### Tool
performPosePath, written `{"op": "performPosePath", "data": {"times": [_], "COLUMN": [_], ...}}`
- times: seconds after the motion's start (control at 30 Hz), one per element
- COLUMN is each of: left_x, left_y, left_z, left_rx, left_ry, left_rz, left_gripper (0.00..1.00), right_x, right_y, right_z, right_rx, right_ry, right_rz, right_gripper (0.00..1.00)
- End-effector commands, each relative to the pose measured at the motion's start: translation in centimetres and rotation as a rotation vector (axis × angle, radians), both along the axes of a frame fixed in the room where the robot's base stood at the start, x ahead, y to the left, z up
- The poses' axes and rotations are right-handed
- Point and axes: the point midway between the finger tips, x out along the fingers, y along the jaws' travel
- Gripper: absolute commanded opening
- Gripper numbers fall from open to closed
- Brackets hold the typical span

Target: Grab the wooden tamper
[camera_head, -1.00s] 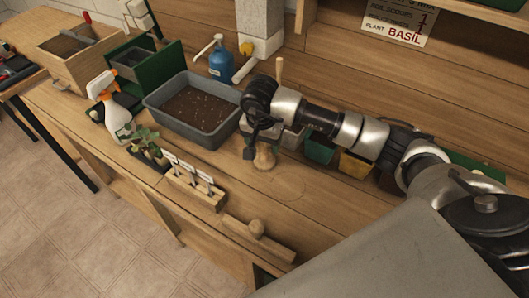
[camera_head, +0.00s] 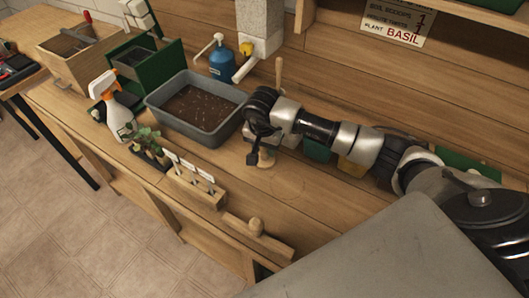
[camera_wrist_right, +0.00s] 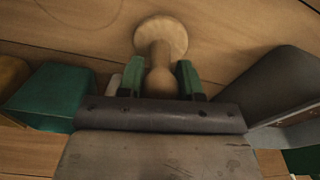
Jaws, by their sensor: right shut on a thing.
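The wooden tamper stands on the bench with its round base (camera_wrist_right: 166,37) down. In the right wrist view its neck and rounded handle (camera_wrist_right: 160,75) lie between the two green fingertips. My right gripper (camera_wrist_right: 160,78) is shut on the handle. In the head view my right gripper (camera_head: 258,150) hides most of the tamper, and only part of its pale base (camera_head: 266,163) shows below the fingers. My left gripper is not in view.
A grey soil tray (camera_head: 163,112) stands left of the gripper. Green and yellow pots (camera_head: 317,150) sit behind my right arm. Bench (camera_head: 290,200) in front of the gripper is clear.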

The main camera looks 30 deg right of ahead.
Motion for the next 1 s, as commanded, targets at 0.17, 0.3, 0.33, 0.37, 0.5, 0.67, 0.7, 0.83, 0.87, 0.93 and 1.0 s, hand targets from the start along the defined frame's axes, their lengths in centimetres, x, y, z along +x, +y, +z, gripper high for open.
{"op": "performPosePath", "data": {"times": [0.17, 0.3, 0.33, 0.37, 0.5, 0.67, 0.7, 0.83, 0.87, 0.93, 1.0], "left_x": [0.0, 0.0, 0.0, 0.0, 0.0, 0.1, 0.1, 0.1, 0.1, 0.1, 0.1], "left_y": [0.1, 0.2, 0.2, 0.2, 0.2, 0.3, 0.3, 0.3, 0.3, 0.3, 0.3], "left_z": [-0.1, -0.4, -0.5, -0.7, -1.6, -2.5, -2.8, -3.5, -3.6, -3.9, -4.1], "left_rx": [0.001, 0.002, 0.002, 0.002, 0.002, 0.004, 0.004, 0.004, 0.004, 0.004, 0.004], "left_ry": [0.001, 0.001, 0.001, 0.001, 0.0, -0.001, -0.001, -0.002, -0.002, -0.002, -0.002], "left_rz": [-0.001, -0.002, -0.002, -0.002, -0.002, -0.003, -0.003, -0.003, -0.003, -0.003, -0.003], "left_gripper": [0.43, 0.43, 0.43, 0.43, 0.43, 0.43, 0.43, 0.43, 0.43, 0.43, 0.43], "right_x": [0.0, 0.1, 0.1, 0.1, 0.1, -2.7, -3.4, -5.6, -6.0, -6.9, -7.6], "right_y": [0.0, 0.0, 0.0, 0.0, -0.1, -2.7, -3.3, -5.1, -5.5, -6.2, -6.8], "right_z": [0.2, 0.9, 1.2, 1.6, 4.0, 6.0, 6.5, 8.2, 8.6, 9.3, 9.9], "right_rx": [0.0, 0.0, 0.0, 0.0, -0.002, -0.006, -0.006, -0.005, -0.006, -0.004, -0.003], "right_ry": [-0.001, -0.004, -0.004, -0.004, -0.008, -0.004, -0.004, -0.003, -0.003, -0.003, -0.002], "right_rz": [0.0, 0.0, 0.0, -0.001, 0.001, -0.003, -0.002, -0.001, -0.003, -0.002, -0.002], "right_gripper": [0.09, 0.09, 0.09, 0.09, 0.09, 0.09, 0.09, 0.09, 0.09, 0.09, 0.09]}}
